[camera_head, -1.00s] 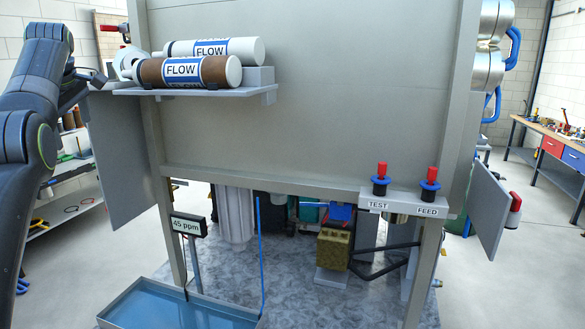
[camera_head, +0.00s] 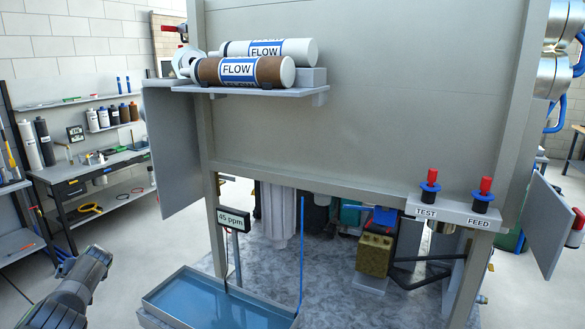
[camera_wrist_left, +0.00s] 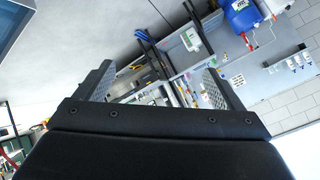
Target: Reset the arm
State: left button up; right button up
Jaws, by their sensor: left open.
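My left arm shows low at the left of the head view, lowered beside the blue tray, with no fingers clearly visible there. In the left wrist view my left gripper (camera_wrist_left: 162,88) is open, its two fingers wide apart, with nothing between them. Beyond the fingers the wrist view shows distant shelves and the wall. My right gripper is in neither view.
A grey panel frame (camera_head: 370,100) fills the middle, with a white and a brown FLOW tube (camera_head: 240,70) on its shelf (camera_head: 255,91). A water tray (camera_head: 160,297) stands below it. TEST and FEED valves (camera_head: 480,195) are at right. A workbench (camera_head: 100,170) is at the left; floor between is clear.

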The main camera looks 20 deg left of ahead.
pick_arm(q)
jog(key=s+a+f+m, duration=0.1)
jog(key=s+f+m, duration=0.4)
jog(key=s, duration=0.7)
jog(key=s+a+f+m+t, duration=0.1)
jog(key=s+f+m, duration=0.2)
jog(key=s+f, duration=0.65)
jog(key=s+f+m, duration=0.3)
jog(key=s+m, duration=0.2)
jog(key=s, duration=0.9)
jog(key=s+d+f+n+h, duration=0.1)
jog(key=s+d+f+h, duration=0.15)
jog(key=d+f, duration=0.95)
jog(key=s+d+f+n+h, duration=0.1)
jog(key=d+f+n+h, duration=0.15)
jog(key=d+f, duration=0.9)
jog(key=d+f+h, duration=0.1)
jog(key=d+f, duration=0.2)
jog(key=d, duration=0.8)
jog(key=d+f+h, duration=0.2)
jog(key=d, duration=0.9)
jog(key=d+f+h, duration=0.1)
jog(key=d+f, duration=0.2)
jog(key=d, duration=0.8)
jog(key=s+d+b+x, duration=0.1)
jog(key=s+b+x, duration=0.1)
jog(key=b+x, duration=1)
jog(key=shift+s+f+n+g+b, duration=0.25)
jog(key=shift+f+n+g+b, duration=0.2)
jog(key=shift+f+b, duration=0.15)
